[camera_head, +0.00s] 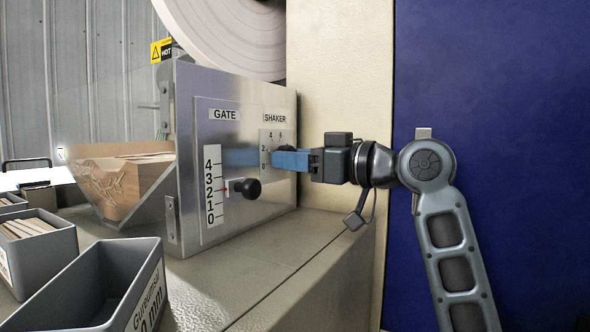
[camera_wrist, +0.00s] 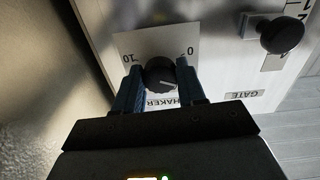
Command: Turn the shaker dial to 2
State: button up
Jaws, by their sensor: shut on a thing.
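The shaker dial (camera_wrist: 160,74) is a round black knob on a pale scale plate on the steel panel. In the wrist view, which shows the panel upside down, a white pointer line on its face points to the lower right. The marks 10 and 0 show above it; the number at the pointer cannot be read. My gripper (camera_head: 277,159) has its blue fingers on either side of the dial and is shut on it. In the head view the fingers hide most of the dial; 4, 2 and 0 show on its plate (camera_head: 266,137).
The gate slider's black knob (camera_head: 246,188) sticks out beside a 0 to 4 scale, left of my gripper. Grey bins (camera_head: 150,262) stand in front.

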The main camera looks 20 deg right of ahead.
dwell(0.3)
jog(key=o, duration=1.1)
jog(key=shift+c, duration=0.2)
jog(key=b+v, duration=0.1)
jog(key=v, duration=0.6)
jog(key=shift+s+d, duration=0.25)
jog(key=shift+s, duration=0.05)
